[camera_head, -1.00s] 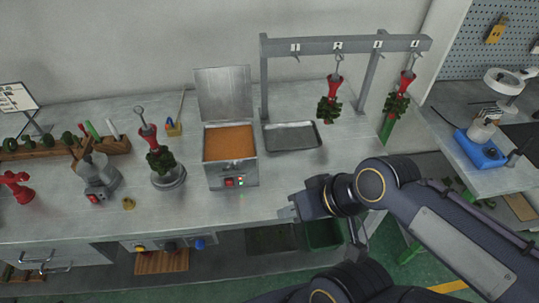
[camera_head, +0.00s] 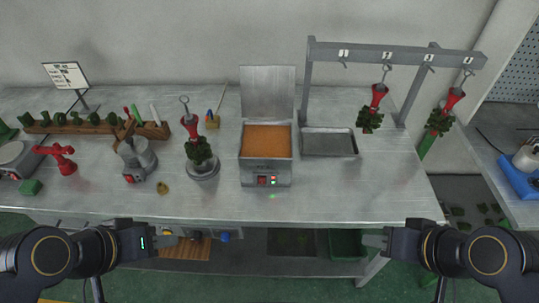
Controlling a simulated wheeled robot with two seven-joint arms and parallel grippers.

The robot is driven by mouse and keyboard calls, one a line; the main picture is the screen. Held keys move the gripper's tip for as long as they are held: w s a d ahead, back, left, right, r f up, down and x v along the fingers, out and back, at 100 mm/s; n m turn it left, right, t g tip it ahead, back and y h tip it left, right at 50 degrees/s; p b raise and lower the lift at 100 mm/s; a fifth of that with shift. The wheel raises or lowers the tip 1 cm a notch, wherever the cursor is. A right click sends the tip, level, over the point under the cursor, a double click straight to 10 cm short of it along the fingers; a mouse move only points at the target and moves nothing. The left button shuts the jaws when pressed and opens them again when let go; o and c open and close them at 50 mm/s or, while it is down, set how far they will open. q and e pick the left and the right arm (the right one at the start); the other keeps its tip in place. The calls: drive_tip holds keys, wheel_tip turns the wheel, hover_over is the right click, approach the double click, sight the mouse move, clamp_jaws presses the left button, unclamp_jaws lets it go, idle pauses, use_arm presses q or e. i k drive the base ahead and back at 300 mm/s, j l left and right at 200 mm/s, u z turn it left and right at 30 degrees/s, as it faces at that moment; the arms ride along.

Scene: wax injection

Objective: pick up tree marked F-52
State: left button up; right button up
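Three dark green wax trees with red funnel-shaped ends and metal hooks are in view. One tree (camera_head: 199,150) stands upright on a small round metal stand (camera_head: 204,174) left of the wax pot. A second tree (camera_head: 371,112) hangs from the rack, and a third tree (camera_head: 441,116) hangs at the rack's right end. No F-52 mark is readable on any of them. My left gripper (camera_head: 168,241) is low at the bench's front edge, apart from the trees. My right gripper (camera_head: 374,241) is low at the front, also apart from them. Finger openings are unclear.
An open metal pot (camera_head: 266,174) of orange wax stands mid-bench, with a grey tray (camera_head: 329,143) to its right under the rack (camera_head: 390,55). A wooden holder (camera_head: 152,130), a small sign (camera_head: 65,75) and a red tool (camera_head: 55,158) are at left. The front right bench is clear.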

sight(198, 150)
drive_tip(key=i+j, duration=0.15)
drive_tip(key=j, duration=0.15)
drive_tip(key=i+j, duration=0.1)
drive_tip(key=j, duration=0.2)
drive_tip(key=i+j, duration=0.15)
drive_tip(key=j, duration=0.2)
drive_tip(key=i+j, duration=0.1)
drive_tip(key=j, duration=0.2)
drive_tip(key=i+z, duration=0.05)
